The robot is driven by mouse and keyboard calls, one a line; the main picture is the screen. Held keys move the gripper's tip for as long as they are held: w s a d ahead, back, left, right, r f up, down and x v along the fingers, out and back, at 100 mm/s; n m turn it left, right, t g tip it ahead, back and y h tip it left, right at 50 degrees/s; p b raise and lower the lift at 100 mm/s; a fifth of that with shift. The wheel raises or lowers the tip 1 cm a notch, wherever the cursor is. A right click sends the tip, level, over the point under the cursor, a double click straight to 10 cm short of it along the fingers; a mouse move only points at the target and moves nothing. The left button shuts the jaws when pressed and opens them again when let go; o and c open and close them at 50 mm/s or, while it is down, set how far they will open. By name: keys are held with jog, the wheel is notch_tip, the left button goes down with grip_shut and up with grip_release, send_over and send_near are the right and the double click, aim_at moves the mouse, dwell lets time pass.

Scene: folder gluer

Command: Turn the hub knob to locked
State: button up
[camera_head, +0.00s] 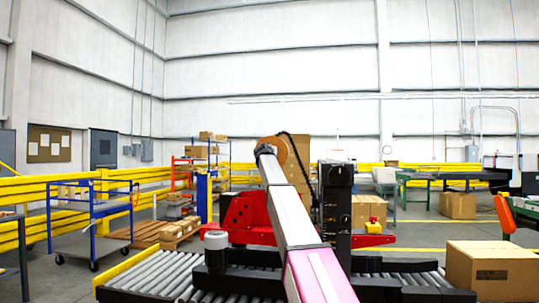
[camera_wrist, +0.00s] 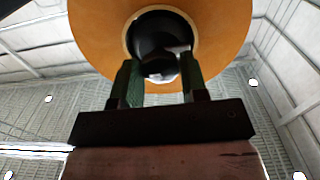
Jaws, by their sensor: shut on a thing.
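The hub knob (camera_wrist: 158,35) is a black round piece in a pale ring at the middle of an orange disc (camera_wrist: 95,30). In the wrist view it sits at the top centre, between the two dark green fingers of my gripper (camera_wrist: 160,72). The gripper is shut on the knob, one finger on each side. The fingers hide part of the knob, and I cannot read any lock mark on it. In the head view the orange disc (camera_head: 283,150) shows behind the far end of a pale arm, and the knob itself is hidden.
A dark chain runs beside the disc. A black upright housing (camera_head: 338,200) stands to its right and red machine parts (camera_head: 247,218) lie below left. A roller conveyor (camera_head: 150,278) runs across the front. A cardboard box (camera_head: 492,268) sits at front right.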

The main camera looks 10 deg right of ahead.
jog(key=shift+r+n, duration=0.1)
jog(key=shift+n, duration=8.5)
jog(key=o, duration=0.9)
jog(key=shift+s, duration=0.15)
jog(key=v, duration=1)
jog(key=shift+s+a, duration=0.1)
jog(key=shift+s, duration=0.2)
